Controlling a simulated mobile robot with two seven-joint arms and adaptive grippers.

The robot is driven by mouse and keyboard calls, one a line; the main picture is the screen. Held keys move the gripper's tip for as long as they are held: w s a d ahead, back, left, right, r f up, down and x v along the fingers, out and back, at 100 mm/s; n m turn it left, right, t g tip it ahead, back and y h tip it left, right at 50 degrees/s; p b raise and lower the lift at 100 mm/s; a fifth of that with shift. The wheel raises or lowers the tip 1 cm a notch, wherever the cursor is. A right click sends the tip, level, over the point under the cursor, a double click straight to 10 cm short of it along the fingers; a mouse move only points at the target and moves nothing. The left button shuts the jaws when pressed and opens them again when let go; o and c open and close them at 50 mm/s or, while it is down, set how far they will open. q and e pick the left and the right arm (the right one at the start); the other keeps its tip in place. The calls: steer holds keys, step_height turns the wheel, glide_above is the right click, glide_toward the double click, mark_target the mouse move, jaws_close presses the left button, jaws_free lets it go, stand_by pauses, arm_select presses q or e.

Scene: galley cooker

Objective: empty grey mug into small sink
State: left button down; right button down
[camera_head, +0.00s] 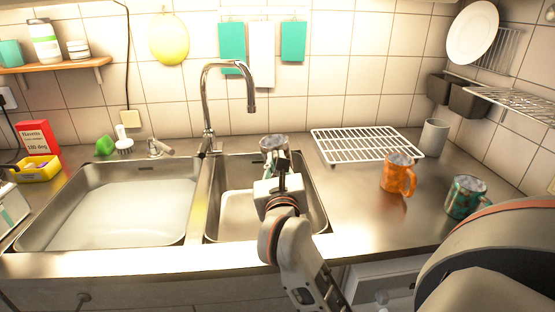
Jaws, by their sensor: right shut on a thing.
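A grey mug (272,142) is held at the back part of the small sink (318,205), the right-hand basin. Its rim shows above my right gripper (281,163); the gripper hides its lower part. I cannot clearly tell its tilt or what is in it. My right gripper is shut on the mug, above the basin and to the right of the tap (207,105). No pouring stream is visible. My left gripper is not in view.
The large sink (120,210) lies to the left. An orange mug (397,174), a green mug (464,197), a grey cup (434,138) and a white wire rack (366,145) stand on the right counter. A green scrubber (105,146) and brush (123,140) are behind the large sink.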

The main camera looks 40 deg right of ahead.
steer(key=shift+s+d+r+n+p, duration=0.1)
steer(key=shift+r+n+p, duration=0.4)
steer(key=shift+n+p, duration=0.35)
steer(key=shift+p, duration=0.3)
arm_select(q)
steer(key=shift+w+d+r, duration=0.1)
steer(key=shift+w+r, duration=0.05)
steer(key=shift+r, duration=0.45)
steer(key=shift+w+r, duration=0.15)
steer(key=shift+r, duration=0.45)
arm_select(e)
steer(key=shift+f+n, duration=0.15)
steer(key=shift+n, duration=0.1)
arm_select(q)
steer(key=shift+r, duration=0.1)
arm_select(e)
steer(key=shift+n+p, duration=0.5)
steer(key=shift+p, duration=0.35)
arm_select(q)
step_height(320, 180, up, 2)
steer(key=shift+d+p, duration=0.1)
steer(key=shift+p, duration=0.25)
arm_select(e)
steer(key=shift+n, duration=0.3)
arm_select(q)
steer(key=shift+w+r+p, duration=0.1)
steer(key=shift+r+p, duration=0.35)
arm_select(e)
steer(key=shift+n, duration=0.4)
